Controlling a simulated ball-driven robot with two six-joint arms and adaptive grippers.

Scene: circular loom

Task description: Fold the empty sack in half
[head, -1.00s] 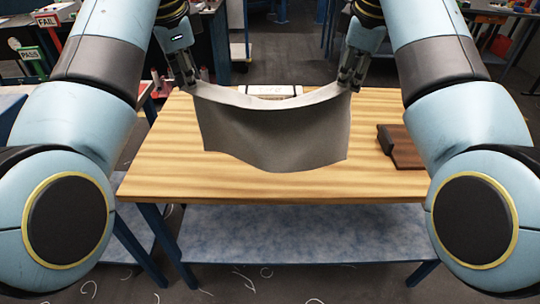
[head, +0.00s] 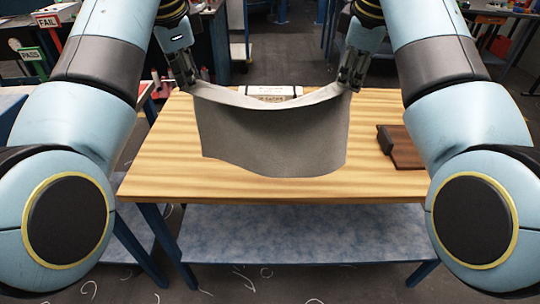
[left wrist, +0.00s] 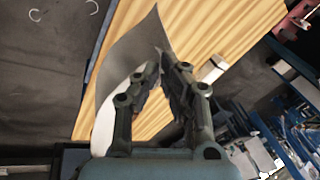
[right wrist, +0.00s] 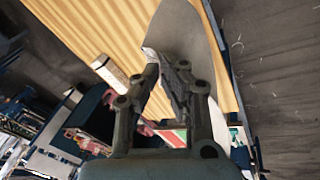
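The grey sack (head: 272,137) hangs as a sheet between my two grippers over the wooden table (head: 180,165). Its upper edge sags in the middle and its lower edge is near the tabletop; I cannot tell whether it touches. My left gripper (head: 193,84) is shut on the sack's upper left corner. The left wrist view shows the sack (left wrist: 128,75) running out from between the fingers (left wrist: 155,62). My right gripper (head: 347,86) is shut on the upper right corner. In the right wrist view the sack (right wrist: 192,38) extends from the fingers (right wrist: 165,62).
A white box with dark markings (head: 270,91) stands on the table behind the sack. A dark brown wooden object (head: 402,148) lies at the table's right side. The tabletop in front and to the left is bare.

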